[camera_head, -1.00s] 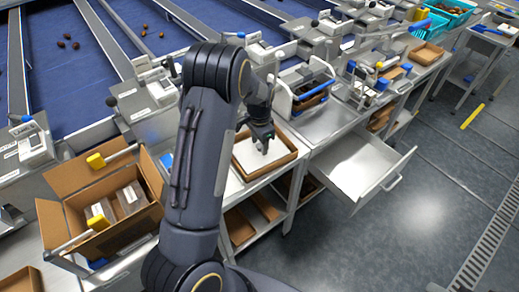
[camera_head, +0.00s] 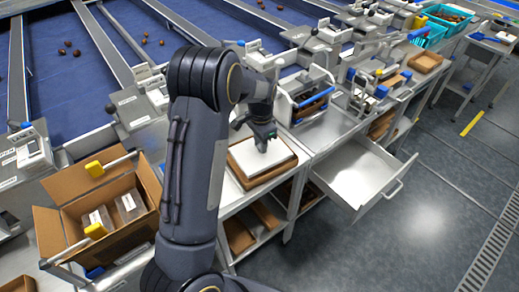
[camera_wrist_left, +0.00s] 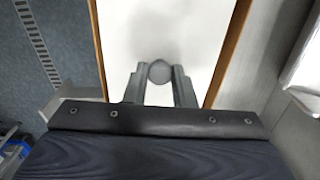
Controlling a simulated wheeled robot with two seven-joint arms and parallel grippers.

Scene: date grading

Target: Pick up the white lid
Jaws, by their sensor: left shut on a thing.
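The white lid (camera_head: 246,164) is a flat pale panel at the brown tray (camera_head: 272,178) on the metal bench. In the left wrist view the lid (camera_wrist_left: 200,35) fills the space between two brown tray edges (camera_wrist_left: 228,55). My left gripper (camera_head: 264,146) points down over the lid. It is shut on the lid's round grey knob (camera_wrist_left: 159,72), which sits between the two fingers. I cannot tell for certain whether the lid is clear of the tray. My right gripper is not in view.
An open cardboard box (camera_head: 150,217) with clear packs stands to the left. An open metal drawer (camera_head: 362,180) juts out to the right. A blue-handled holder (camera_head: 312,97) stands behind the tray.

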